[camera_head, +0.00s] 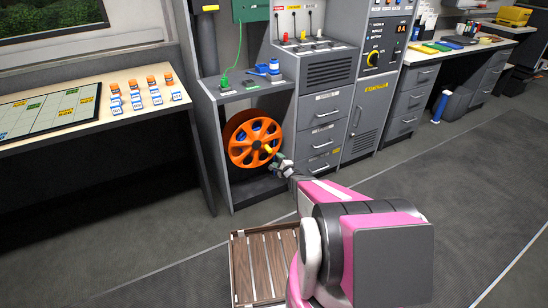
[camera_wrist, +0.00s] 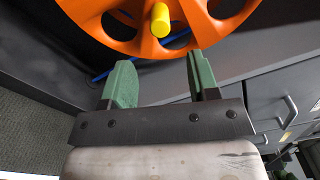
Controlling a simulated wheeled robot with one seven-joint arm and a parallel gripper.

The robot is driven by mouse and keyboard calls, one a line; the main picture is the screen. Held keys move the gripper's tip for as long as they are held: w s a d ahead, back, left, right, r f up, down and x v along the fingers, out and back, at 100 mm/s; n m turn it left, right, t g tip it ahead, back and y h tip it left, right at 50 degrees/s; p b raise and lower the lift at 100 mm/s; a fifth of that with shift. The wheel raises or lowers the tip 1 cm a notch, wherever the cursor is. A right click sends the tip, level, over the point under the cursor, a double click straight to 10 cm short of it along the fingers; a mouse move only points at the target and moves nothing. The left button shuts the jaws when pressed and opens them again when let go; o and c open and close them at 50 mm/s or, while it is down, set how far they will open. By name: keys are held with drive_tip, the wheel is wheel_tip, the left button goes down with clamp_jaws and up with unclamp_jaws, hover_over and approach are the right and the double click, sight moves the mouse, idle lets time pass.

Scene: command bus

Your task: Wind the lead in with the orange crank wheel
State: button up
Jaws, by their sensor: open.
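The orange crank wheel (camera_head: 250,143) stands upright in the open lower bay of a grey cabinet, with dark round openings in its face. Its yellow handle (camera_head: 268,149) sticks out at the lower right of the hub in the head view. In the wrist view the wheel (camera_wrist: 115,38) fills the top and the handle (camera_wrist: 160,19) points toward me. My gripper (camera_wrist: 160,78) is open and empty, its green fingers apart just short of the handle, which lies between them in line. A blue lead (camera_wrist: 178,35) shows behind the wheel. In the head view my gripper (camera_head: 277,158) is beside the handle.
A shelf above the wheel holds a green cord (camera_head: 225,78) and blue items (camera_head: 270,68). Grey drawers (camera_head: 322,130) stand close on the right. A table (camera_head: 100,122) with a board and small blocks is at left. A slatted wooden crate (camera_head: 262,262) lies on the floor.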

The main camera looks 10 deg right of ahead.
sight(270, 152)
drive_tip(key=shift+s+d, duration=0.1)
drive_tip(key=shift+s, duration=0.3)
drive_tip(key=shift+c, duration=1.4)
drive_tip(key=w+a+n, duration=0.1)
drive_tip(key=w+n, duration=0.3)
drive_tip(key=n, duration=0.3)
drive_tip(key=w+a+n, duration=0.1)
drive_tip(key=w+n, duration=0.2)
drive_tip(key=n, duration=0.4)
drive_tip(key=w+a+n, duration=0.1)
drive_tip(key=w+n, duration=0.3)
drive_tip(key=n, duration=0.3)
drive_tip(key=shift+w+a+r+n, duration=0.1)
drive_tip(key=shift+w+a+n, duration=0.2)
drive_tip(key=shift+w+a, duration=0.1)
clamp_jaws()
